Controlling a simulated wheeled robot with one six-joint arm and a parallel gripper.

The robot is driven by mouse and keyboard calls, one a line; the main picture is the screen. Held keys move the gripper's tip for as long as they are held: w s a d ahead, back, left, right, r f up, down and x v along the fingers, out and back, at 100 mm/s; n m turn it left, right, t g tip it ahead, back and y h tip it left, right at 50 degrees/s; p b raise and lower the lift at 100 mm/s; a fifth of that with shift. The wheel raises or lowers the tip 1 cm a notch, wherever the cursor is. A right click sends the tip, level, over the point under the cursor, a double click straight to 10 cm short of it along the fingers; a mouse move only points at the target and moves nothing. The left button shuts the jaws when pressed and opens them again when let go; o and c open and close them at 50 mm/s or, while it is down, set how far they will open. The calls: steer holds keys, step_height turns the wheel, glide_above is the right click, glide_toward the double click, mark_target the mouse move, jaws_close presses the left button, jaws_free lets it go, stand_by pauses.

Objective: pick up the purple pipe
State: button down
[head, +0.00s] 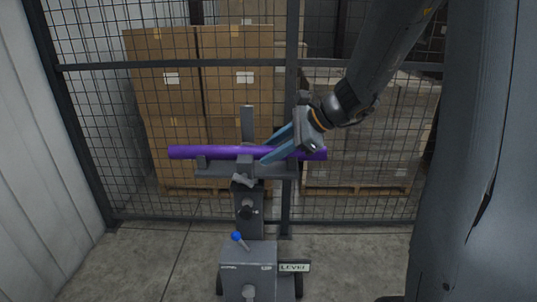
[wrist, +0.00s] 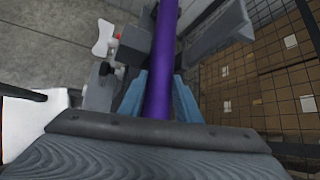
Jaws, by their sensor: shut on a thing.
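The purple pipe (head: 210,152) lies level, left to right, across the top of a grey stand (head: 218,172) in the head view. My gripper (head: 268,150) reaches in from the upper right, and its blue fingers sit at the pipe right of the stand's middle. In the wrist view the purple pipe (wrist: 160,85) runs between the two blue fingers of my gripper (wrist: 160,98), which are shut on it. The pipe still appears at the height of the stand's supports; whether it touches them I cannot tell. The pipe's right end shows just past my gripper.
The stand has a grey base box (head: 248,262) with a blue-knobbed lever (head: 237,237) and a small "LEVEL" label (head: 295,267). Behind it is a wire mesh fence (head: 100,110) with stacked cardboard boxes (head: 165,75) beyond. A corrugated wall (head: 25,150) is at left. Concrete floor lies around.

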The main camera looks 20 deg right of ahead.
step_height(320, 180, up, 17)
steer(key=b, duration=0.2)
steer(key=shift+b, duration=0.3)
steer(key=shift+d, duration=0.1)
